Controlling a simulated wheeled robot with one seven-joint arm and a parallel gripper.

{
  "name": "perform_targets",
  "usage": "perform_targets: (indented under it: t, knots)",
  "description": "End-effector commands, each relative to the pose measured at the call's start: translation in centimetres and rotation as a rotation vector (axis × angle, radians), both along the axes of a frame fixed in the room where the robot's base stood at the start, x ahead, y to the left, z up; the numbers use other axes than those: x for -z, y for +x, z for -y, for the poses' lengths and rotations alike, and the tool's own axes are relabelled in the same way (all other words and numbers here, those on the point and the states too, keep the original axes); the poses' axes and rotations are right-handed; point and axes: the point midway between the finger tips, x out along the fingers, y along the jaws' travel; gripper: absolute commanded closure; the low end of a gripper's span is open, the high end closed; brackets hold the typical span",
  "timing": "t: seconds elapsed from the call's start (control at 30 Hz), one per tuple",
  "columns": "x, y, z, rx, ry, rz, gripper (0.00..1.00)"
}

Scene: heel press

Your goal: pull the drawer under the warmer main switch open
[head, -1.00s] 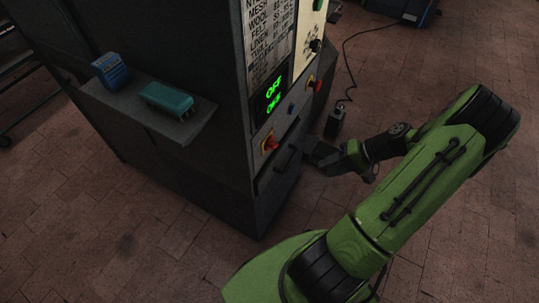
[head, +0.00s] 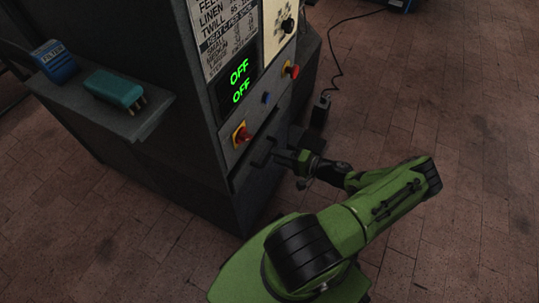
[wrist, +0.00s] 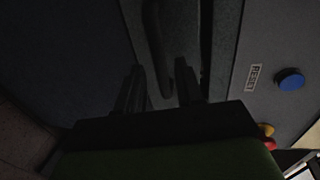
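The red main switch on its yellow plate (head: 241,136) is on the front panel of the dark machine. Below it is the dark drawer front (head: 243,176), which looks flush with the cabinet. Its black bar handle (head: 264,153) also shows in the wrist view (wrist: 154,40). My gripper (head: 276,157) is at the drawer front beside the handle. In the wrist view its two fingers (wrist: 159,72) are apart, with the lower end of the handle between them. I cannot tell whether either finger touches the handle.
A blue button (head: 266,98), labelled RESET in the wrist view, and a red knob (head: 291,70) are on the panel. The display (head: 239,82) reads OFF twice. A side shelf (head: 150,118) holds a teal block and a blue box. A black box (head: 321,107) with a cable is on the floor.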

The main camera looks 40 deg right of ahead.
Motion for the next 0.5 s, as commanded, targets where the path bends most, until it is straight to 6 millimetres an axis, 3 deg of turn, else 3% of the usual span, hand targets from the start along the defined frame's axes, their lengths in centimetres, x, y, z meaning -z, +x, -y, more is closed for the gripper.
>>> perform_targets:
  t: [0.2, 0.5]
  knots:
    - [0.9, 3.3, -1.2, -0.003, 0.001, -0.001, 0.63]
    - [0.8, 3.7, -1.3, 0.000, 0.000, -0.001, 0.63]
